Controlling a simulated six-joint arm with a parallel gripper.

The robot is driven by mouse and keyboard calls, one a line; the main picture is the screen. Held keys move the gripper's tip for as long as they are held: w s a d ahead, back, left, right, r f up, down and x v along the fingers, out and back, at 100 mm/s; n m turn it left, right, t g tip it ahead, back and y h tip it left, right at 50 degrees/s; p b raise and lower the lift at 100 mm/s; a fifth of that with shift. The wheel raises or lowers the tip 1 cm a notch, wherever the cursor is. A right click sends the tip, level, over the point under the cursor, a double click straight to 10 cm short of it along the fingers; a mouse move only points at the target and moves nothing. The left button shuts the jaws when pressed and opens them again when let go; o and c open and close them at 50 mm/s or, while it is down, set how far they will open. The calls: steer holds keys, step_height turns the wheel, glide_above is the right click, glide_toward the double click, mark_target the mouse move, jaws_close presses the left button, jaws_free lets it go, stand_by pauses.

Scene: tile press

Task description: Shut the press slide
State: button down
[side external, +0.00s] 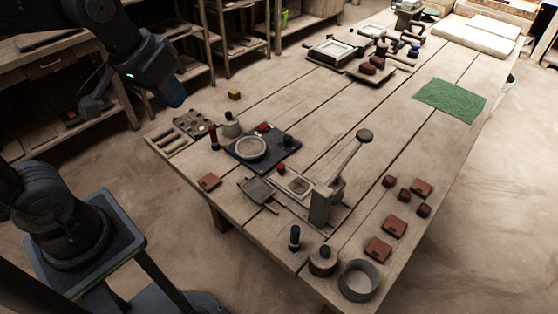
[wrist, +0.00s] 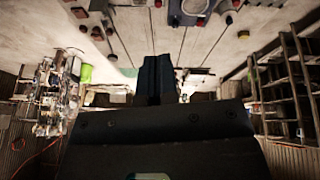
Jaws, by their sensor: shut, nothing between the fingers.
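The tile press (side external: 322,206) stands near the table's front edge, with its lever raised toward the upper right and ending in a round dark knob (side external: 364,135). A low rail frame runs left from its base, with a pale square plate (side external: 297,185) on it. My gripper (side external: 176,98) is up in the air at the upper left, well away from the press. Its shut, empty fingers show in the wrist view (wrist: 160,75).
A dark blue board with a round dish (side external: 250,147) lies left of the press. A green mat (side external: 450,97) lies farther back. The middle planks are mostly clear.

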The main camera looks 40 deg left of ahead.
steer(key=w+a+f+n+g+h, duration=0.15)
steer(key=w+f+n, duration=0.25)
steer(key=w, duration=0.5)
steer(key=w+f+n+g, duration=0.2)
steer(key=w+f+n, duration=0.15)
steer(key=w, duration=0.55)
steer(key=w+a+f+n+g+h, duration=0.1)
steer(key=w+a+f+n, duration=0.2)
steer(key=f, duration=0.6)
steer(key=w+f+n+g+h, duration=0.1)
steer(key=w+f+n, duration=0.2)
steer(key=w+f, duration=0.4)
steer(key=shift+m, duration=0.25)
steer(key=x, duration=0.3)
steer(key=s+x, duration=0.1)
steer(key=x, duration=0.7)
steer(key=shift+s+a+f, duration=0.2)
steer(key=shift+s, duration=0.15)
glide_toward(304, 187)
steer(key=d+f, duration=0.1)
steer(key=f, duration=0.1)
steer(key=d+f, duration=0.2)
steer(key=shift+s+d+f, duration=0.15)
steer(key=shift+s+f, duration=0.1)
